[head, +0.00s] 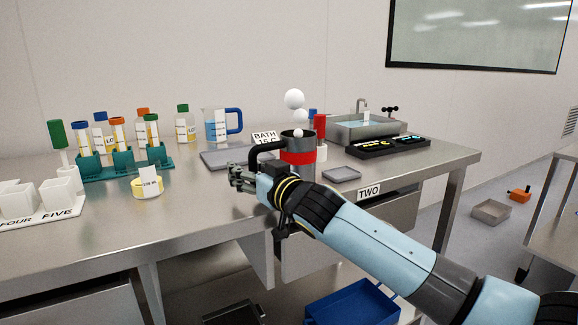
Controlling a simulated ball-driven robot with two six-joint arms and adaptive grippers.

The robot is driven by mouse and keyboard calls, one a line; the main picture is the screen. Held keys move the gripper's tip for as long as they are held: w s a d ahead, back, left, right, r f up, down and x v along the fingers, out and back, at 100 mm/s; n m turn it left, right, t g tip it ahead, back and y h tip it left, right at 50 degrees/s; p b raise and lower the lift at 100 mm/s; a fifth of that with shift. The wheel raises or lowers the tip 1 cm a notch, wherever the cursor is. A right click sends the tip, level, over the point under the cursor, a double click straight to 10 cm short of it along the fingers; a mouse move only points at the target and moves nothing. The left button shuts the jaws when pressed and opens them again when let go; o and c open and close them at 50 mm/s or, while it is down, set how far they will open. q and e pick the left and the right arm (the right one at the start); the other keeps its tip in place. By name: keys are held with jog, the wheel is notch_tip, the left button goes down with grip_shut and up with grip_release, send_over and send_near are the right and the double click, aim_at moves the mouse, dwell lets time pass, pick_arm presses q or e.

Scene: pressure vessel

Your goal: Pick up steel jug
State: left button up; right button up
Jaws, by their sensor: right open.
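The steel jug (296,143) stands upright on the steel bench, a grey cylinder with a red band and a black handle on its left side. My right gripper (238,178) is open, just left of and below the handle in the head view. Its fingers point left and nothing shows between them. My right wrist hides the lower part of the jug and some of the handle's lower end. I cannot tell whether the gripper touches the handle. My left gripper is not in view.
Tubes in teal racks (123,161), a tape roll (147,187) and white cups (18,199) stand left. The front bench is clear.

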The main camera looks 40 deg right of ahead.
jog(key=shift+s+a+r+m+g+h+b, duration=0.75)
jog(key=shift+s+a+m+h, duration=1.15)
jog(key=shift+s, duration=3.95)
jog(key=shift+n+t+h, duration=0.25)
jog(key=shift+n+h, duration=0.15)
jog(key=x, duration=0.4)
jog(key=shift+w+f, duration=0.2)
jog(key=shift+w, duration=0.25)
jog(key=shift+d+x, duration=0.2)
jog(key=shift+x, duration=2.55)
jog(key=shift+s+f, duration=0.1)
jog(key=shift+f, duration=0.1)
grip_shut()
